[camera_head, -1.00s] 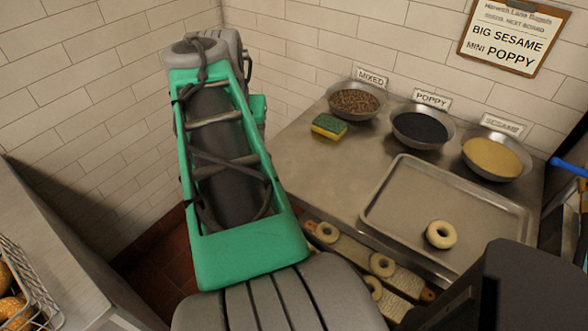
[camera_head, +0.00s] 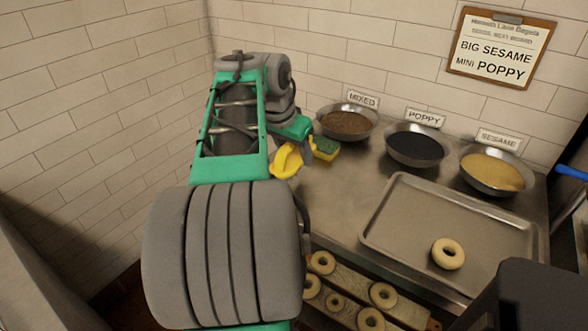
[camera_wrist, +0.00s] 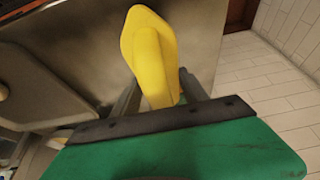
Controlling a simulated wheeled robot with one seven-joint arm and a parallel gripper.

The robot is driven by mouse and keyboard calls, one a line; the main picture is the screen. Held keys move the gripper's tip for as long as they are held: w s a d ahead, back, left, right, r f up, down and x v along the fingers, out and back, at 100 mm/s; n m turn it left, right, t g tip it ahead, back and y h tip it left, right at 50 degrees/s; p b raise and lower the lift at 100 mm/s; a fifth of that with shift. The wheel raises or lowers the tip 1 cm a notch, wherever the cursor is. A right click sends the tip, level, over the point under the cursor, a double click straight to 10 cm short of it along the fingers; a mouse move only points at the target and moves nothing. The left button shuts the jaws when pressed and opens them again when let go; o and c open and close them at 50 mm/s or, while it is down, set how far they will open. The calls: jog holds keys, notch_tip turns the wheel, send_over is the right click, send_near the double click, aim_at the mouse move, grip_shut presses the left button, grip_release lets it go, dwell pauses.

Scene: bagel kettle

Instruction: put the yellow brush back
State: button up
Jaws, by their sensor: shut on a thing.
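The yellow brush (camera_head: 287,160) is at the end of my arm in the head view, near the left edge of the steel counter. In the wrist view its yellow body (camera_wrist: 150,52) sticks out from between the fingers of my gripper (camera_wrist: 158,98). My gripper (camera_head: 296,142) is shut on the brush. The rest of the brush is hidden by the gripper's green body, and its bristles do not show clearly.
A green and yellow sponge (camera_head: 325,148) lies on the counter just right of the brush. Bowls of mixed topping (camera_head: 347,122), poppy (camera_head: 416,146) and sesame (camera_head: 492,172) stand along the wall. A tray (camera_head: 400,215) holds one bagel (camera_head: 448,253). Bagel boards (camera_head: 350,290) lie below.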

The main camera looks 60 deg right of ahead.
aim_at(295, 163)
jog(key=x, duration=0.2)
jog(key=w+x, duration=0.1)
jog(key=x, duration=0.1)
jog(key=shift+f+b, duration=0.4)
jog(key=shift+f, duration=0.1)
